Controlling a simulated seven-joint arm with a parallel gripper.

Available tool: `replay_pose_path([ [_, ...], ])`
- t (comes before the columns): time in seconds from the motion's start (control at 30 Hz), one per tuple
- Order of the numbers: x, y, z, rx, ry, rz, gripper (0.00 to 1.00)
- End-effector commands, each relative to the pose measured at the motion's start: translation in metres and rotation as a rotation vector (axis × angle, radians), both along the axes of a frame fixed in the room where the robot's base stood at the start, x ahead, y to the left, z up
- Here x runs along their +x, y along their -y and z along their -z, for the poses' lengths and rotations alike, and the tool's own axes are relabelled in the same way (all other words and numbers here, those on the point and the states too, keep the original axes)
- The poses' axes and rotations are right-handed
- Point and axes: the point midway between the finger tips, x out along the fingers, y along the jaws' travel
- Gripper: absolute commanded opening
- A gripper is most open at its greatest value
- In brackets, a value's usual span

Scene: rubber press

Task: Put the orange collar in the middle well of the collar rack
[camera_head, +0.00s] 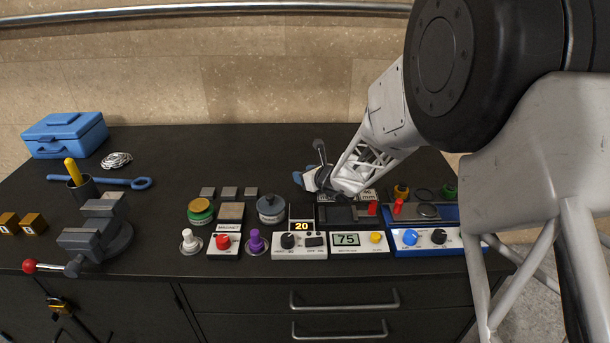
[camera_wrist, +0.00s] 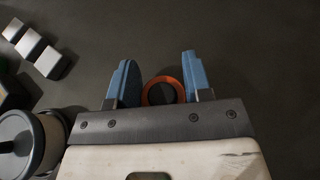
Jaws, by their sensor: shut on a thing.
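The orange collar (camera_wrist: 148,89) shows as a ring between the blue fingers of my gripper (camera_wrist: 160,80) in the wrist view. The gripper is shut on it; dark surface shows through its hole. In the head view my gripper (camera_head: 304,178) is over the back middle of the bench, and the collar is hidden there. At the right back, a yellow-orange ring (camera_head: 401,191) and a green ring (camera_head: 450,190) stand either side of a dark round well (camera_head: 424,195). This looks like the collar rack, but its outline is hard to tell and partly near my arm.
The grey-lidded pot (camera_head: 270,208) and three grey blocks (camera_head: 229,192) are left of my gripper. A control row with a display (camera_head: 346,239) and a blue-framed unit (camera_head: 448,246) lines the front. A vise (camera_head: 97,226) stands left. The bench behind the blocks is clear.

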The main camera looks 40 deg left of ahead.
Motion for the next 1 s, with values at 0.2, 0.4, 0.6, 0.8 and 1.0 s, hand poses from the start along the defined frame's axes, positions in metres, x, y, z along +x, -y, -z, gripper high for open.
replay_pose_path([
  [0.2, 0.000, 0.000, 0.002, 0.000, 0.000, 0.000, 0.60],
  [0.4, 0.000, 0.000, 0.002, 0.000, 0.000, 0.000, 0.71],
  [0.6, 0.000, 0.000, 0.002, 0.000, 0.000, 0.000, 0.71],
  [0.8, 0.000, 0.004, -0.003, 0.000, 0.000, 0.001, 0.71],
  [1.0, -0.002, 0.018, -0.008, 0.000, -0.001, 0.001, 0.71],
])
